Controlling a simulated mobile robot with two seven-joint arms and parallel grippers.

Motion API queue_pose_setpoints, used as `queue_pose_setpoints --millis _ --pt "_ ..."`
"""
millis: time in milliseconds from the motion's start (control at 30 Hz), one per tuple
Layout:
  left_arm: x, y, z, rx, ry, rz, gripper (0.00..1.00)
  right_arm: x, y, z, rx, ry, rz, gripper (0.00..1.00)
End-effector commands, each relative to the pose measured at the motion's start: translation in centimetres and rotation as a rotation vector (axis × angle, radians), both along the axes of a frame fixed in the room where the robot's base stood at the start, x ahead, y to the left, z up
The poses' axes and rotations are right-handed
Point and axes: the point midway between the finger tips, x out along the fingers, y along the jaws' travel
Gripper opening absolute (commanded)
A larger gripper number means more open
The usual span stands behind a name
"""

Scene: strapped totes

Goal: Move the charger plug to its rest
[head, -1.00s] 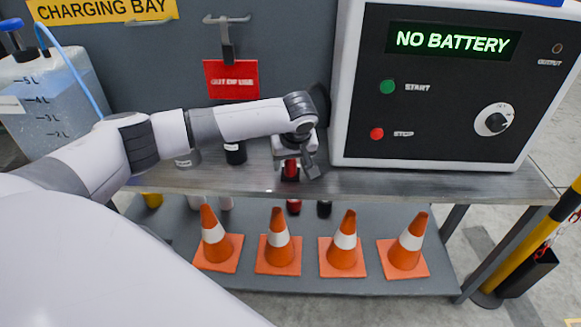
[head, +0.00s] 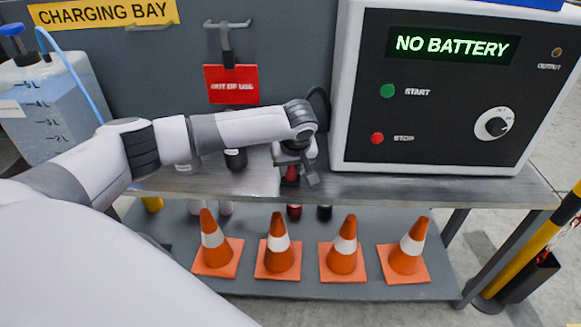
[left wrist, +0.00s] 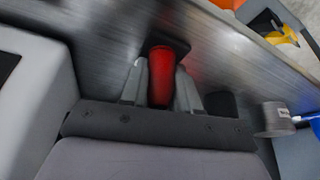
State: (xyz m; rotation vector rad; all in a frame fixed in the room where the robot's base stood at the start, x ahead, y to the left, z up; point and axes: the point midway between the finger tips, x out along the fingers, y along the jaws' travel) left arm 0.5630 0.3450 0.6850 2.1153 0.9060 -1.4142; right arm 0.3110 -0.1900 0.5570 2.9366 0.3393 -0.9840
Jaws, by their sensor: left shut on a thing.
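My left gripper (head: 291,176) is shut on the red charger plug (head: 291,171), just above the bench top beside the charger. In the left wrist view the red plug (left wrist: 161,77) stands between the two grey fingers (left wrist: 160,90). A small dark block (left wrist: 158,48) shows around the plug's far end; I cannot tell whether it is the rest or whether the plug is seated in it. The charger (head: 440,100) stands at the right and its display reads NO BATTERY. My right gripper is not in view.
A black cable (head: 318,95) loops behind my left wrist, beside the charger. A red OUT OF USE tag (head: 231,84) hangs on the back panel. A dark bottle (head: 236,159) stands on the bench (head: 420,186) left of the gripper. Several orange cones (head: 278,252) stand on the lower shelf.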

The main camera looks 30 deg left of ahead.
Motion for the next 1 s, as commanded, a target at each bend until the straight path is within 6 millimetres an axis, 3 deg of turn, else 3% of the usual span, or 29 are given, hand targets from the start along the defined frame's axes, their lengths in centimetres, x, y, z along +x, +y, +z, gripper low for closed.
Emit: queue_pose_setpoints --millis 267,700,1000 --pt "0.0 0.0 3.3 -0.001 -0.003 0.0 0.0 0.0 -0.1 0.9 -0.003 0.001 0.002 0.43" --pt "0.1 0.0 15.5 -0.002 -0.003 0.001 0.0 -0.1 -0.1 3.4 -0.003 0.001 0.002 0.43" --pt "0.1 0.0 19.5 0.0 -0.002 0.001 0.0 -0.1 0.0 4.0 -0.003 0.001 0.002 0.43"
